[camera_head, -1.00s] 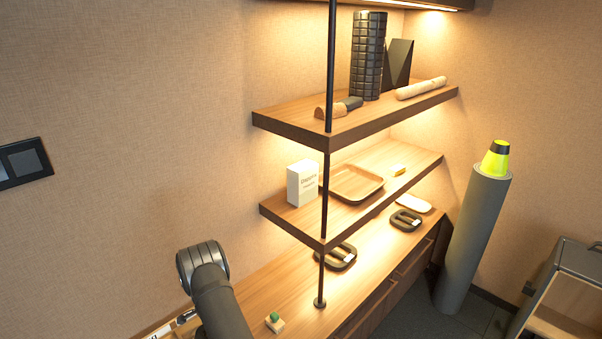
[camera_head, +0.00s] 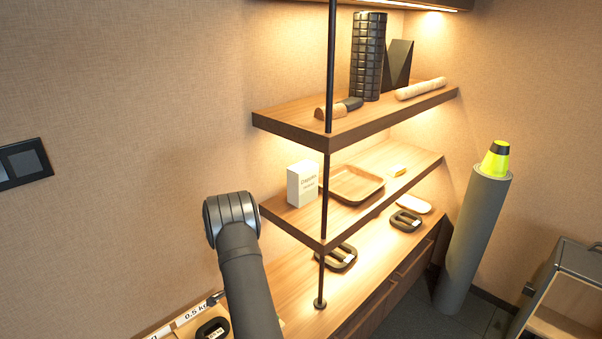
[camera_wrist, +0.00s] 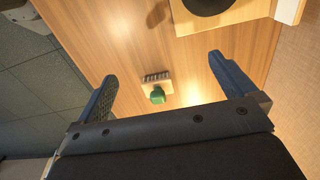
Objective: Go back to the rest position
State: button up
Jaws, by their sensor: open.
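In the wrist view my gripper (camera_wrist: 163,80) is open, with its two blue-grey fingers spread wide and nothing between the tips. Past the fingers, a small block with a green knob (camera_wrist: 157,95) sits on the wooden counter (camera_wrist: 130,45), seen in the gap between them. In the head view only my dark arm shows, rising in front of the counter; my fingers are not visible there. The arm hides most of the spot where the small block stands.
A shelf unit (camera_head: 300,125) with a black upright post (camera_head: 327,200) stands just right of my arm. Its lower shelf holds a white box (camera_head: 302,184) and a wooden tray (camera_head: 353,186). Black weights (camera_head: 338,257) lie on the counter. A grey roll (camera_head: 475,240) stands at the right.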

jog(key=s+d+f, duration=0.2)
jog(key=s+d, duration=1.1)
jog(key=a+f, duration=0.3)
jog(key=a, duration=0.2)
jog(key=shift+w+a+f, duration=0.25)
jog(key=shift+w+a, duration=0.15)
jog(key=shift+d, duration=0.1)
jog(key=d+r, duration=0.4)
jog(key=d, duration=0.2)
jog(key=w+a, duration=0.8)
jog(key=shift+w+a, duration=0.3)
jog(key=shift+a, duration=0.1)
jog(key=shift+r, duration=0.1)
jog(key=shift+d, duration=0.1)
